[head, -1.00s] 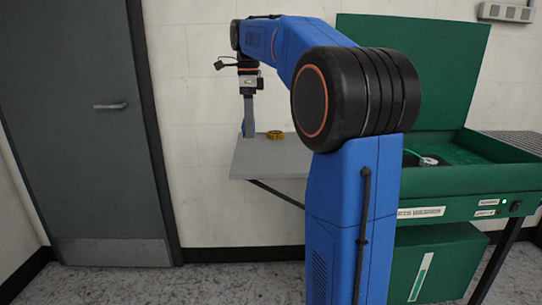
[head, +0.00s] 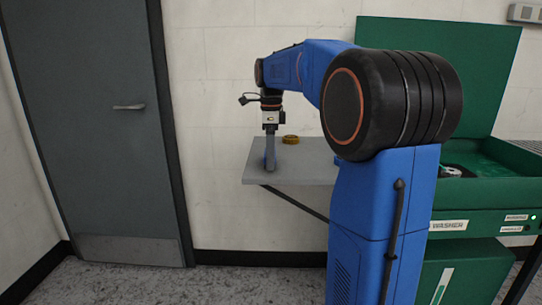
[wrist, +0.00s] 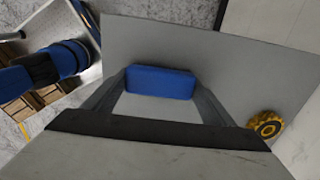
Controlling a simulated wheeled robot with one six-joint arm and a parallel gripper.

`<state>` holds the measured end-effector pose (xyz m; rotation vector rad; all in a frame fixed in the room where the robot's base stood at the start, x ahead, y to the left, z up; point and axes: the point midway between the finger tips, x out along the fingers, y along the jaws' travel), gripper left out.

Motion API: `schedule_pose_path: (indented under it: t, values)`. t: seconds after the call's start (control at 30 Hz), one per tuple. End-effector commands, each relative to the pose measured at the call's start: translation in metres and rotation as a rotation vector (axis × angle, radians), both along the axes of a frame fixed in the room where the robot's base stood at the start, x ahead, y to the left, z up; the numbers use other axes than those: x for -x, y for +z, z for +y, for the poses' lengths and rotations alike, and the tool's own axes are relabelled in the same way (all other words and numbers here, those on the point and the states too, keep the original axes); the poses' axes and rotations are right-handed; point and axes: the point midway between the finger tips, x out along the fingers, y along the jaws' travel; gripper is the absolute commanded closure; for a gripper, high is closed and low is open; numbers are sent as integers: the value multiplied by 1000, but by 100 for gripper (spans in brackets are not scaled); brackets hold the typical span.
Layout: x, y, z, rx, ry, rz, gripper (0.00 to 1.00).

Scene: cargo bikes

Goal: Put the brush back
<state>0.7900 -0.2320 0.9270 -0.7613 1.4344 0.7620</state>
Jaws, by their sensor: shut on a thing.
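My gripper (head: 270,160) hangs straight down over the small grey wall shelf (head: 310,172), near its left side in the head view. In the wrist view my gripper (wrist: 160,86) is shut on a blue block, which I take to be the brush (wrist: 160,82). The block lies across between the two fingertips, and the grey shelf surface (wrist: 235,55) is beneath it. I cannot tell whether the brush touches the shelf. Its bristles are not visible.
A yellow ring-shaped roll (head: 290,139) lies on the shelf behind and right of my gripper; it also shows in the wrist view (wrist: 268,125). A green parts washer (head: 495,200) with a raised lid stands at the right. A grey door (head: 95,130) is at the left.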

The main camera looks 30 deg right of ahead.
Motion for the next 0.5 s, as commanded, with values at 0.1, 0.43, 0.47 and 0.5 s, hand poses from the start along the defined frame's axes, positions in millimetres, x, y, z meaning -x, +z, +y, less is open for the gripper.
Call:
schedule_pose_path:
  t: [0.1,0.43,0.47,0.5]
  values:
    - [0,-4,0,1,0,-1,43]
    - [0,-6,0,1,0,-1,13]
    - [0,-6,0,1,0,-1,6]
    - [0,-6,0,1,0,-1,4]
